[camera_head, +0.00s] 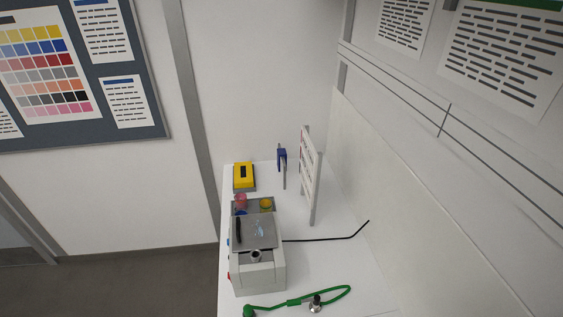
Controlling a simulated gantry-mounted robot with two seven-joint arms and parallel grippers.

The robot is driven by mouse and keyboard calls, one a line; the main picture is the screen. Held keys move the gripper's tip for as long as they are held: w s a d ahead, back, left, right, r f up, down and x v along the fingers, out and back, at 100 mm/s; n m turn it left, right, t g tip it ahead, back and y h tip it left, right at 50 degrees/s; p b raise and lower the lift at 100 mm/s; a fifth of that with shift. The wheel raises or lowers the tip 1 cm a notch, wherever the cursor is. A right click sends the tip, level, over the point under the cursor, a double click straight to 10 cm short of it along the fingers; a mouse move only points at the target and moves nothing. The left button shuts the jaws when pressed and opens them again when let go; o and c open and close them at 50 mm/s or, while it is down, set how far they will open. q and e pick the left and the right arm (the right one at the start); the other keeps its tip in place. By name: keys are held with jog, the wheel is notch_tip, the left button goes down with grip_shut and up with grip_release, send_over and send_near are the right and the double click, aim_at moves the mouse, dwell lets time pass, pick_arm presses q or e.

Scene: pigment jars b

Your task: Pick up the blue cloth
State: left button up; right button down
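No clear blue cloth can be made out. A small dark blue item (281,156) is at the top of a thin upright post toward the back of the white table (340,284); it is too small to tell whether it is cloth. A bit of blue (240,213) shows in the grey tray (252,208), mostly hidden behind the grey box-shaped device (260,277). Neither of my grippers is in view.
A yellow box (243,174) stands at the back left of the table. Red and yellow-topped jars (241,199) (266,204) sit in the tray. An upright white board (309,172) stands at right. A green stethoscope-like item (300,301) lies in front.

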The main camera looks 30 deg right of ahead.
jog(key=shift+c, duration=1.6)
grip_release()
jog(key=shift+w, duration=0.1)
